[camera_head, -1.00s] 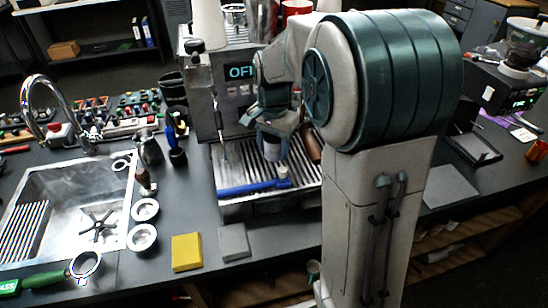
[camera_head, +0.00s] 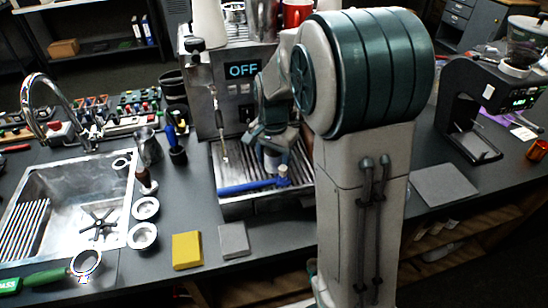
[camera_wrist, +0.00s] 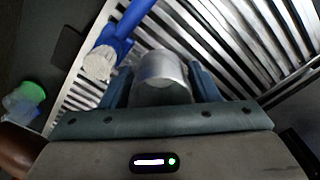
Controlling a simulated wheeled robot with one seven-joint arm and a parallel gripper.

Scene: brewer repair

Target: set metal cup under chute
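The metal cup (camera_wrist: 160,78) is a small silvery cylinder between my fingers in the wrist view. It also shows small and partly covered in the head view (camera_head: 272,163), over the drip tray (camera_head: 232,206) of the brewer. My gripper (camera_head: 273,152) points down, its fingers on both sides of the cup and seemingly shut on it. Whether the cup touches the tray is hard to tell. A black grinder (camera_head: 452,88) with a lit display stands at the right; its chute is not clearly distinguishable. My arm hides part of the counter between.
A blue-handled brush (camera_head: 248,187) lies on the drip tray beside the cup. A grey mat (camera_head: 444,185) lies in front of the grinder. Yellow (camera_head: 187,250) and grey (camera_head: 233,240) pads lie at the counter's front edge. A sink (camera_head: 65,205) is at the left.

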